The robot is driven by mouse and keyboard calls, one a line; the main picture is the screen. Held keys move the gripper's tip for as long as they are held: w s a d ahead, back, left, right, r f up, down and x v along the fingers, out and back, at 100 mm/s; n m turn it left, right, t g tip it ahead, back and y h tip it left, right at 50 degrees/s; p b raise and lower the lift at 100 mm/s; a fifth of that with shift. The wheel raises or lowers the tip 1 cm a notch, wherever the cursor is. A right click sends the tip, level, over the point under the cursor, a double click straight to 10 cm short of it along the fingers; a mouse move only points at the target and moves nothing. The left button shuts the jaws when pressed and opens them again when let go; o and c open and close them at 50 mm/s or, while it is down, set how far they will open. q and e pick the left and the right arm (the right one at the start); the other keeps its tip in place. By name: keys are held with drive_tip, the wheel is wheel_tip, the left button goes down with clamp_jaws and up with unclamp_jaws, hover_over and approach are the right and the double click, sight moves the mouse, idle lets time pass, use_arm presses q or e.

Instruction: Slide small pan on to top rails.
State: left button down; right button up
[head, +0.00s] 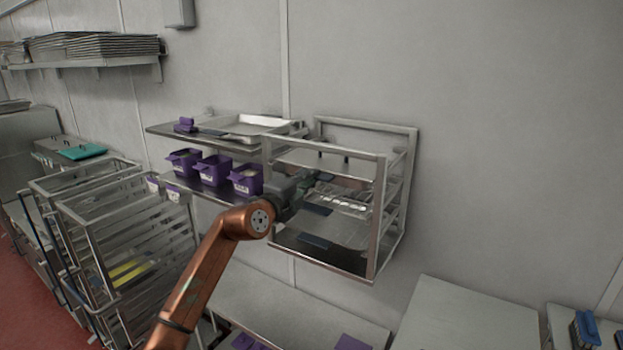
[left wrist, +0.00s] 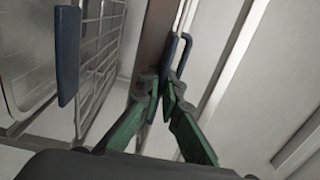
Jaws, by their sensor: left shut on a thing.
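The wall rack (head: 378,215) is an open metal frame with side rails at several heights, right of centre in the head view. My left gripper (head: 304,186) is at the rack's front opening, at upper-middle height. In the left wrist view its green fingers (left wrist: 160,98) are shut on a blue handle (left wrist: 180,52), beside a brownish flat strip. This looks like the small pan's handle; the pan's body is mostly hidden, and I cannot tell how it sits on the rails. My right gripper is not in view.
Lower in the rack are a wire shelf (head: 345,197) and a flat tray (head: 350,230), with blue handles at the front. Left of it, a wall shelf (head: 165,130) bears a metal pan (head: 250,126); purple bins (head: 213,170) stand below. Metal carts (head: 125,215) stand at left.

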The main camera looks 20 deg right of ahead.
use_arm(q)
drive_tip(key=shift+r, duration=0.35)
drive_tip(key=c, duration=2)
unclamp_jaws()
drive_tip(key=shift+s+a+f, duration=0.1)
drive_tip(key=shift+s, duration=0.05)
drive_tip(key=shift+c, duration=0.2)
drive_tip(key=shift+f, duration=0.1)
drive_tip(key=shift+o, duration=0.8)
drive_tip(key=shift+f, duration=0.35)
drive_tip(key=o, duration=0.3)
drive_tip(key=shift+r, duration=0.2)
